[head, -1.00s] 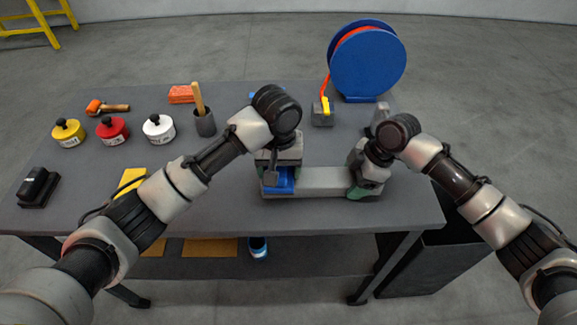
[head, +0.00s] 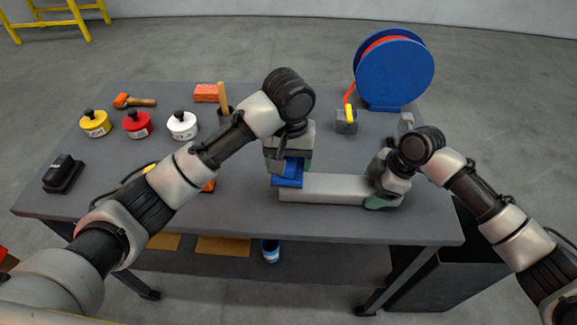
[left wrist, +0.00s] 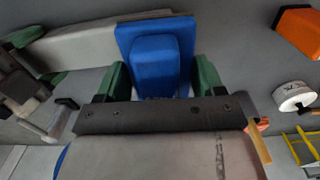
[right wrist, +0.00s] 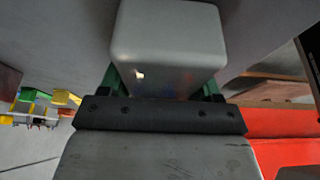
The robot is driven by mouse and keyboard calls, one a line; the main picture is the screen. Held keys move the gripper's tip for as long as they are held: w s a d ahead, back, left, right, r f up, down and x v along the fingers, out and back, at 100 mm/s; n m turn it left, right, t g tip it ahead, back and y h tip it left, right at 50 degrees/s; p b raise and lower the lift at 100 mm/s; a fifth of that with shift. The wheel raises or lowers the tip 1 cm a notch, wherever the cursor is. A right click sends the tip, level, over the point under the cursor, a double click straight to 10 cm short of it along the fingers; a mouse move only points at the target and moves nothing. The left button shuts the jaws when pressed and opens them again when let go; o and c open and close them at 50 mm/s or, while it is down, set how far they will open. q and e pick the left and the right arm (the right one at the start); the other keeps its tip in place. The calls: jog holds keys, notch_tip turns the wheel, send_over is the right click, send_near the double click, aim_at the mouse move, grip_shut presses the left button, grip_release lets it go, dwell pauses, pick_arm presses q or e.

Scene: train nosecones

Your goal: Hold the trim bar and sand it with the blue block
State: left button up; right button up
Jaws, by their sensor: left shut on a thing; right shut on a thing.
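The trim bar (head: 330,188) is a long light-grey bar lying left to right near the front of the table. My right gripper (head: 380,195) is shut on its right end; in the right wrist view the green fingers flank the bar (right wrist: 168,40). The blue block (head: 288,178) is at the bar's left end. My left gripper (head: 288,165) is shut on it; in the left wrist view the green fingers grip the block's raised handle (left wrist: 156,65), and its flat base lies against the bar (left wrist: 80,48). The exact contact underneath is hidden.
Yellow (head: 95,123), red (head: 136,124) and white (head: 183,125) lidded pots stand at the left. A black block (head: 63,174) lies at the left edge. A blue reel (head: 395,70) stands at the back right, beside a grey box (head: 346,121). A dark bin (head: 450,270) stands below right.

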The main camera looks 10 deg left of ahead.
pick_arm(q)
jog(key=shift+r, duration=1)
jog(key=shift+r, duration=0.1)
jog(key=shift+r, duration=1.4)
pick_arm(e)
jog(key=o, duration=0.9)
